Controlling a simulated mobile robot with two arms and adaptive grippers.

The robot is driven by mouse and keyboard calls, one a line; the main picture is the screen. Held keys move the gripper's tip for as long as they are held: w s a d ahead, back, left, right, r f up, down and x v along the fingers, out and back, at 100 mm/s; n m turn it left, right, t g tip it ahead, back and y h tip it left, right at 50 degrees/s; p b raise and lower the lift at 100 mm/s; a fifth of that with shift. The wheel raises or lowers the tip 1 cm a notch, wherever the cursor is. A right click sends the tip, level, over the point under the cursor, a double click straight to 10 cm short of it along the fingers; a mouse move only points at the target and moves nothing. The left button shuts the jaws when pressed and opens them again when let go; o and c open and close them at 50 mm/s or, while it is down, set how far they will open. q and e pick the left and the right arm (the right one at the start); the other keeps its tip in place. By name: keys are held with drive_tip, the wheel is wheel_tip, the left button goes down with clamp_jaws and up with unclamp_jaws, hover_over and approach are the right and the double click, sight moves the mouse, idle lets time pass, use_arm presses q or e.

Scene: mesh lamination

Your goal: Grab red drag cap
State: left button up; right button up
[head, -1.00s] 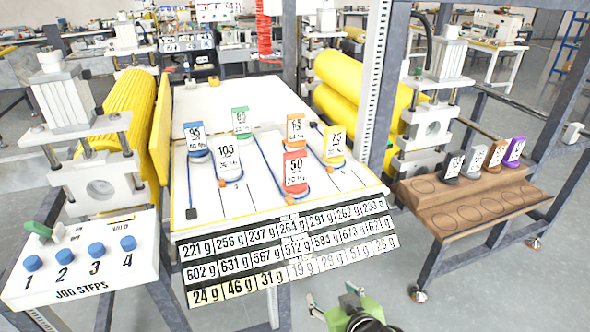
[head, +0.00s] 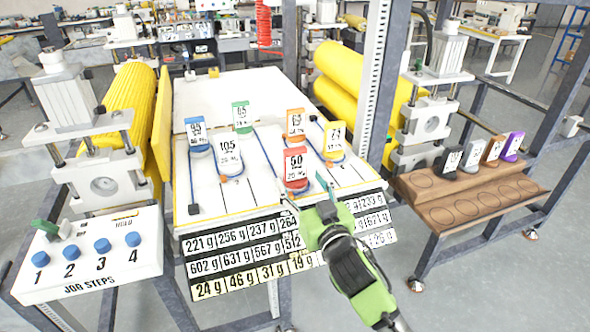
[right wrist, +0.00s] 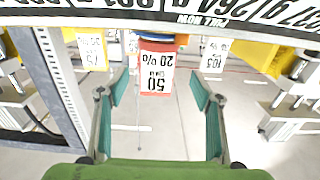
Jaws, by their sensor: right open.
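The red drag cap (head: 296,168), labelled 50, stands upright on the white table at the front of the group of caps. It also shows in the right wrist view (right wrist: 157,70), upside down and centred ahead between the fingers. My right gripper (head: 306,192) is open and empty, just in front of the red cap and over the table's front edge. In the right wrist view its teal fingers (right wrist: 158,95) are spread to either side of the cap, apart from it. My left gripper is not in view.
Blue (head: 197,134), white (head: 229,155), green (head: 241,116), orange (head: 295,123) and yellow (head: 334,140) caps stand near the red one. A weight-label board (head: 240,270) lines the table's front. A wooden rack (head: 470,195) with more caps stands at right.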

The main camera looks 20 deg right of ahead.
sight(296, 170)
drive_tip(key=shift+w, duration=0.55)
drive_tip(key=shift+w+r, duration=0.2)
drive_tip(key=shift+w, duration=0.05)
drive_tip(key=w+p, duration=0.2)
drive_tip(key=w, duration=0.2)
drive_tip(key=shift+d, duration=0.1)
drive_tip(key=shift+w+f, duration=0.15)
drive_tip(key=shift+w, duration=0.2)
drive_tip(key=c, duration=1.7)
drive_tip(key=shift+o, duration=0.2)
